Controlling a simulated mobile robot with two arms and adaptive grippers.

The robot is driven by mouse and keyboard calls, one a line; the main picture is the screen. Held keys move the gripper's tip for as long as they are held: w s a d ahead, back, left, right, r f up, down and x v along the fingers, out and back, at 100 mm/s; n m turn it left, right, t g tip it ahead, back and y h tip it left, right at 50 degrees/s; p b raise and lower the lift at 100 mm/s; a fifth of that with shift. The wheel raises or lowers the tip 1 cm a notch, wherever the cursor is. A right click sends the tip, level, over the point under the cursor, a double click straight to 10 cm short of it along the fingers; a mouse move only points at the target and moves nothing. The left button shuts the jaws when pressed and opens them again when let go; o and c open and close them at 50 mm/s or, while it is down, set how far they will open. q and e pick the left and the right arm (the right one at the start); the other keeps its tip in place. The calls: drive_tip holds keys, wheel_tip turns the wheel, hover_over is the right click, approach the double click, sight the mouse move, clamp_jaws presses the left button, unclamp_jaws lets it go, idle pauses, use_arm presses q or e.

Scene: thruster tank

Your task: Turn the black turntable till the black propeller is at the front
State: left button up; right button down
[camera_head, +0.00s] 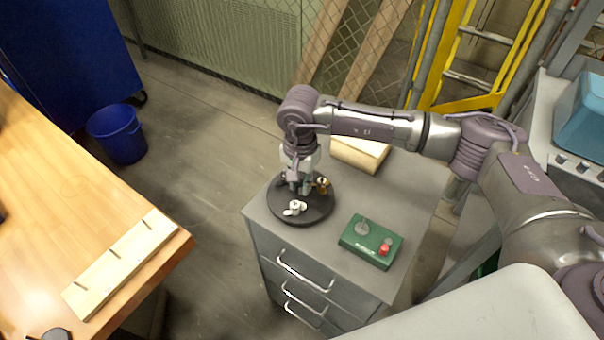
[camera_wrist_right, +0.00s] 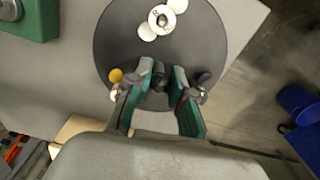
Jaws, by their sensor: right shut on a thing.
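The black turntable (camera_head: 318,213) lies on the grey cabinet, and its disc also fills the upper middle of the right wrist view (camera_wrist_right: 115,45). A white propeller (camera_head: 295,208) stands on its near side. A brass-coloured propeller (camera_head: 323,184) is at its right rear. A dark shape, likely the black propeller (camera_wrist_right: 204,78), is on the opposite rear side, mostly hidden by my gripper in the head view. My right gripper (camera_head: 300,188) points down over the disc, shut on a dark knob (camera_wrist_right: 161,78) near its middle. My left gripper is not in view.
A green control box (camera_head: 371,241) with a red button is on the cabinet right of the turntable. A pale block (camera_head: 359,154) lies behind. A wooden table (camera_head: 60,190) with a slotted board (camera_head: 122,265) is at left, a blue bin (camera_head: 118,135) beyond it.

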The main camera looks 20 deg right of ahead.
drive_tip(key=shift+f, duration=0.1)
idle(0.4)
drive_tip(key=shift+n+b, duration=1.45)
drive_tip(key=shift+n, duration=0.25)
drive_tip(key=shift+n+b, duration=0.85)
drive_tip(key=shift+n, duration=0.15)
drive_tip(key=shift+n+b, duration=0.55)
drive_tip(key=shift+n, duration=0.15)
